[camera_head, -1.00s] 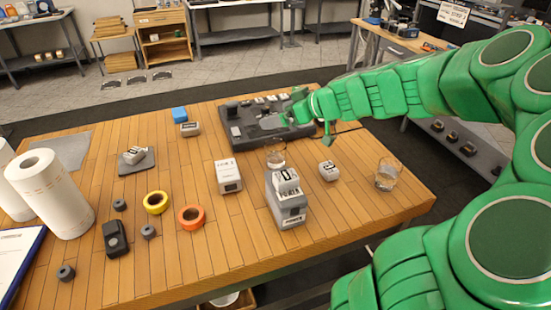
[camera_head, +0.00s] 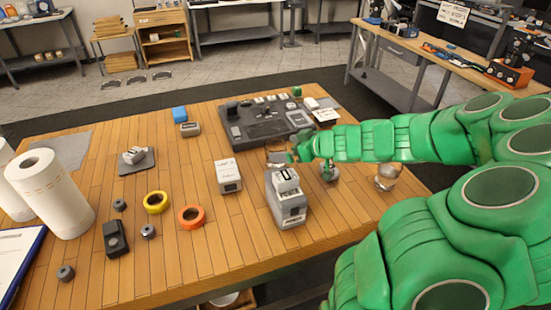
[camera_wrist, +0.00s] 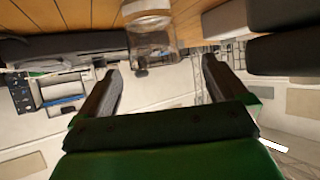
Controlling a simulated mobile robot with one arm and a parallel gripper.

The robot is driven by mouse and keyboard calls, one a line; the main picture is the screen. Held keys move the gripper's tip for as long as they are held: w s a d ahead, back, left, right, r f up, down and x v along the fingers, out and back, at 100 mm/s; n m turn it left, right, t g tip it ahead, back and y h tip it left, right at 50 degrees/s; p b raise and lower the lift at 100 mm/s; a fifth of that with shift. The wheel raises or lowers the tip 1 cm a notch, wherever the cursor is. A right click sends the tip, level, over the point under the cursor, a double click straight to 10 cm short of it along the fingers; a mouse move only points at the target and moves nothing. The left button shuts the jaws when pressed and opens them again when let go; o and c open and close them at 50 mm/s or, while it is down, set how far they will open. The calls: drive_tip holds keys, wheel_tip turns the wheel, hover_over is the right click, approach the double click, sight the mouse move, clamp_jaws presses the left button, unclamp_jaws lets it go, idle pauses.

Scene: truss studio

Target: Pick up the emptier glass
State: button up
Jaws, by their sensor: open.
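One clear glass (camera_head: 276,150) stands near the middle of the table, behind the grey label printer, partly hidden by my gripper. A second clear glass (camera_head: 387,177) stands near the right table edge, partly covered by my arm. How full each is cannot be read clearly. My gripper (camera_head: 290,155) is open and empty, close to the right of the middle glass. In the wrist view a clear glass (camera_wrist: 152,38) lies ahead of the gap between the spread fingers of my gripper (camera_wrist: 160,75), apart from them; its end at the picture's top looks paler.
A grey label printer (camera_head: 287,200) and a white box (camera_head: 228,176) stand close in front of the middle glass. A dark grey device (camera_head: 262,125) lies behind it. Yellow tape (camera_head: 156,202) and orange tape (camera_head: 191,216) lie left. The front middle of the table is bare.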

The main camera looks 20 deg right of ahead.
sight(272, 147)
drive_tip(key=shift+w+d+x, duration=0.15)
drive_tip(key=shift+d+x, duration=0.05)
drive_tip(key=shift+x, duration=1.7)
drive_tip(key=shift+w+d+x, duration=0.1)
drive_tip(key=shift+d+x, duration=0.05)
drive_tip(key=shift+x, duration=1.75)
drive_tip(key=c, duration=1.2)
